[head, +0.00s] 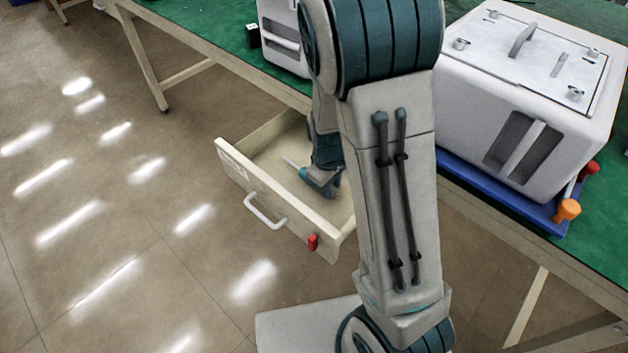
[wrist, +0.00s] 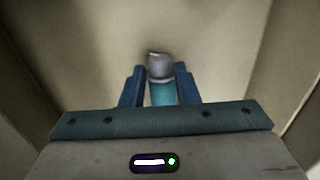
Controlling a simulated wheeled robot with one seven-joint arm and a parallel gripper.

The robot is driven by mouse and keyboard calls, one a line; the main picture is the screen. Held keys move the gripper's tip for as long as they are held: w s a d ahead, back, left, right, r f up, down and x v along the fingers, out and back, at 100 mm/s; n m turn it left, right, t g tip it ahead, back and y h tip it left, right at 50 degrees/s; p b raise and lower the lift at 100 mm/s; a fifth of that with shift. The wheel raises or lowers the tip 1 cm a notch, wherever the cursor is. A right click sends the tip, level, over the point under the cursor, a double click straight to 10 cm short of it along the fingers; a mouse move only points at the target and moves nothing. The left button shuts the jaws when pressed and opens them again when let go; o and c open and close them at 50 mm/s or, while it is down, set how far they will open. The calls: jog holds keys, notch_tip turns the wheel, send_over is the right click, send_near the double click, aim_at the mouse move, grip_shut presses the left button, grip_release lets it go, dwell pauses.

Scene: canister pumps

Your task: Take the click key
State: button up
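The click key, with a teal handle and a grey rounded end (wrist: 160,67), is between the fingers of my gripper (wrist: 160,84) in the wrist view. The fingers flank it closely on both sides. Whether they press on it is not clear. In the head view my gripper (head: 320,182) is down inside the open drawer (head: 262,207), with a thin light shaft (head: 290,162) sticking out to its left. My arm hides the right part of the drawer.
The drawer has a white handle (head: 265,212) and a red knob (head: 313,242) at its front. Drawer walls are close around my gripper. A white canister box (head: 527,90) stands in a blue tray (head: 500,197) on the green table. Open floor lies left.

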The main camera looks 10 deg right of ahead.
jog(key=shift+d+f, duration=0.1)
jog(key=shift+f, duration=0.7)
jog(key=shift+r, duration=0.1)
grip_shut()
